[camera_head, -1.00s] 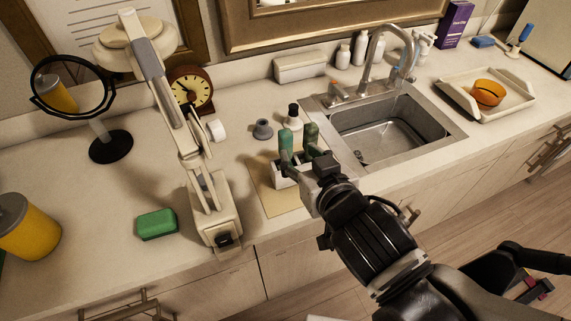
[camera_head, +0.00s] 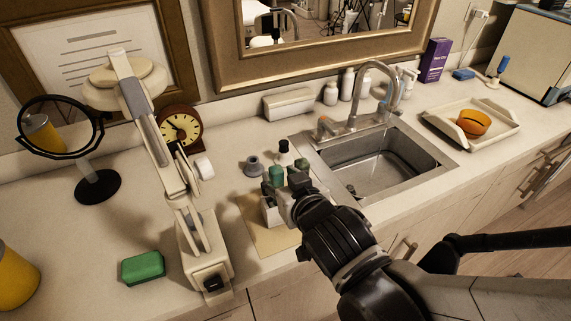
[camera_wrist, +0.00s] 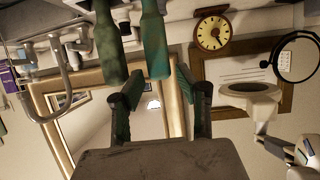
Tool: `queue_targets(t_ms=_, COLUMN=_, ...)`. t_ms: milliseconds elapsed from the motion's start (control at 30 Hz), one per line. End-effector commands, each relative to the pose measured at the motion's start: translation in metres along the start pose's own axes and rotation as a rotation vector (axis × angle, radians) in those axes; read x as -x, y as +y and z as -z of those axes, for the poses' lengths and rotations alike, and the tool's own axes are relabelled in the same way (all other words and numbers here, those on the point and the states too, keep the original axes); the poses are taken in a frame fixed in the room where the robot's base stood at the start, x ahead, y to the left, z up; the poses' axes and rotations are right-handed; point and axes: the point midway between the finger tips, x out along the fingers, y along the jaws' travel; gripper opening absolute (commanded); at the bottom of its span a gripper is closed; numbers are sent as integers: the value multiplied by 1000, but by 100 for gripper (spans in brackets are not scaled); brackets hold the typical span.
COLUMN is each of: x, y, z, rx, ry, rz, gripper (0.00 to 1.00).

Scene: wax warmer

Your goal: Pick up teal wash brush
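Two handles stand upright in a small white holder (camera_head: 271,212) on a tan mat. The left one, a teal handle (camera_head: 276,174), appears to be the teal wash brush; its lower end is hidden. In the inverted wrist view the teal handle (camera_wrist: 155,42) hangs from the top edge, beside a darker green handle (camera_wrist: 109,45). That green handle (camera_head: 302,165) is partly behind my gripper in the head view. My gripper (camera_head: 297,183) is at the holder's right side. In the wrist view my gripper (camera_wrist: 160,90) has its fingers spread, with nothing between them.
A sink (camera_head: 375,160) with a tall faucet lies to the right. A lamp arm (camera_head: 155,125) and green sponge (camera_head: 143,267) are left. A tray (camera_head: 472,124) holds an orange bowl.

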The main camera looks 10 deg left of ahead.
Motion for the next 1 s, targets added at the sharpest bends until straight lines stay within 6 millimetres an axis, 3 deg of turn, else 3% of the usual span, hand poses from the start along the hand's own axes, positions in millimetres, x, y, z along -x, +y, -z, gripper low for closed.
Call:
queue_targets(t_ms=300, x=-29, y=0, z=1, rx=-1, ry=0, rz=0, gripper=33)
queue_targets(t_ms=667, x=-34, y=0, z=1, rx=-1, ry=0, rz=0, gripper=33)
queue_targets(t_ms=933, x=-34, y=0, z=1, rx=-1, ry=0, rz=0, gripper=0)
queue_targets(t_ms=1000, x=-34, y=0, z=1, rx=0, ry=0, rz=0, gripper=0)
